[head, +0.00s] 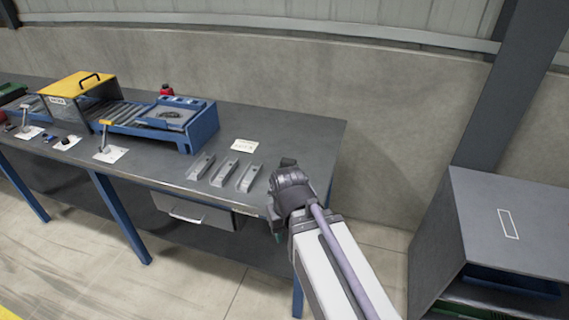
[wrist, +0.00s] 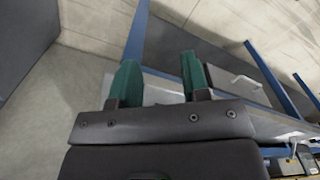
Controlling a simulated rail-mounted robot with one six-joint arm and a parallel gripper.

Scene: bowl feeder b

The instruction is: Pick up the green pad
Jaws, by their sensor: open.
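My gripper (head: 279,237) hangs at the right front corner of the workbench in the head view, pointing down beside the bench edge. In the wrist view its two green fingers (wrist: 158,68) stand apart with nothing between them. I cannot make out a separate green pad for certain. A green surface (head: 475,312) shows low inside the grey cabinet at the bottom right, mostly hidden. Both are far from my gripper.
The grey workbench (head: 150,172) holds a blue feeder unit (head: 200,128), a yellow cover (head: 76,84), several levers and three grey metal blocks (head: 223,172). A drawer (head: 190,211) hangs below. The grey cabinet (head: 500,215) stands right, with open floor between it and the bench.

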